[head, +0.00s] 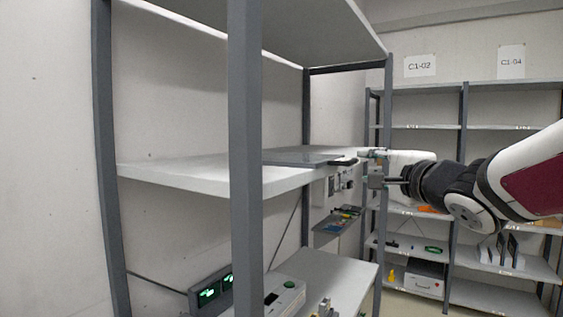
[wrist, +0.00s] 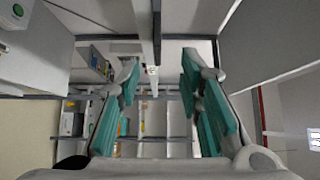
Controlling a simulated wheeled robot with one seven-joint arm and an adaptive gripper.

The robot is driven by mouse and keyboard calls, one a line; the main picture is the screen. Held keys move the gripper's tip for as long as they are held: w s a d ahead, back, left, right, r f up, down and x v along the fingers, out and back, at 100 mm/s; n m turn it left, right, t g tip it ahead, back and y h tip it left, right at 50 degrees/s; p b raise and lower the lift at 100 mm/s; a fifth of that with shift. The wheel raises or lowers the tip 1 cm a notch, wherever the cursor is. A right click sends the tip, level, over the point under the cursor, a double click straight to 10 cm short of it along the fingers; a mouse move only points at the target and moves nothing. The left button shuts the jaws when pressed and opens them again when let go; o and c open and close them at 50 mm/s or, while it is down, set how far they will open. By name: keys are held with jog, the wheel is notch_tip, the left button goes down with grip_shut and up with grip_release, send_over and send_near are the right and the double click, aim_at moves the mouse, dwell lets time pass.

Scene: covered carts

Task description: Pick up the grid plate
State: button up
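A flat dark grey plate, taken as the grid plate (head: 300,158), lies on the middle shelf board (head: 190,172) of the near rack. A small dark handle-like part is at its right end, near the board's edge. My gripper (head: 366,167) is just right of that end, pointing left, and seems apart from it. In the wrist view my gripper (wrist: 158,72) has its two teal-padded fingers spread, with nothing held between them. I cannot pick out the plate in the wrist view.
Grey posts (head: 245,130) of the near rack stand in front of the shelf. An upper board (head: 300,25) hangs above the plate. A device with a green button (head: 285,292) sits on the lower board. Other racks (head: 462,150) stand behind on the right.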

aim_at(347, 163)
jog(key=x, duration=0.6)
jog(key=shift+w+f+b, duration=0.1)
jog(key=shift+w+b, duration=0.2)
jog(key=shift+b, duration=0.05)
jog(key=shift+a+b+x, duration=0.15)
jog(key=shift+a+x, duration=0.05)
jog(key=shift+x, duration=1.15)
jog(key=shift+a+b+x, duration=0.15)
jog(key=shift+a+x, duration=0.05)
jog(key=shift+x, duration=1.1)
jog(key=shift+f, duration=0.1)
grip_shut()
